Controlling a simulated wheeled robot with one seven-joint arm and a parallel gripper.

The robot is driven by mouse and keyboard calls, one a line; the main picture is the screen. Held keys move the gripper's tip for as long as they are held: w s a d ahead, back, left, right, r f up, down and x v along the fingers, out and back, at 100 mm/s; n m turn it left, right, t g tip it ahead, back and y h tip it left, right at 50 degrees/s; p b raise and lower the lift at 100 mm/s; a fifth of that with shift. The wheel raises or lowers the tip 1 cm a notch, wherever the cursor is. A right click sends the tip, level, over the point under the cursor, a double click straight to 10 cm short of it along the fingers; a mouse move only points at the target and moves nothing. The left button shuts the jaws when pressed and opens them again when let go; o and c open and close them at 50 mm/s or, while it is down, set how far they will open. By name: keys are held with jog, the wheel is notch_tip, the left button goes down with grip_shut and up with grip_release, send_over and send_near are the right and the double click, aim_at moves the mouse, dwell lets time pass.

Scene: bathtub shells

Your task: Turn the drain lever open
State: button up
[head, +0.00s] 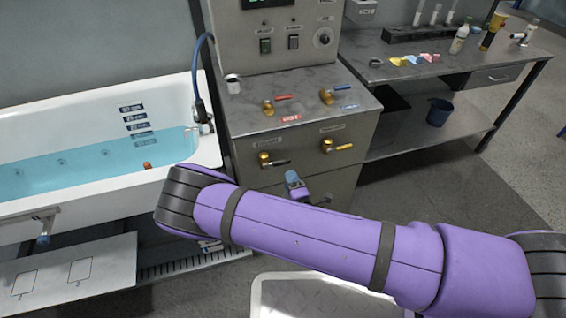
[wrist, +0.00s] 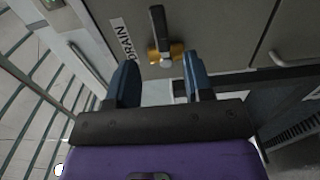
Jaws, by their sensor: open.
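The drain lever, a black handle on a brass valve body, is on the cabinet front in the wrist view (wrist: 158,30), beside a white label reading DRAIN (wrist: 123,40). In the head view the black-handled lever (head: 275,161) sits at the left of the cabinet front, its handle pointing right and roughly level. My gripper (wrist: 160,75) is open and empty, its two blue fingers apart below the lever in the wrist view, with the lever beyond the gap between them. In the head view my gripper (head: 295,180) shows just below the lever; the purple arm hides part of the cabinet.
The bathtub (head: 90,190) with blue water is at left, a workbench (head: 440,65) at right.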

aim_at(283, 164)
jog(key=x, duration=0.9)
grip_shut()
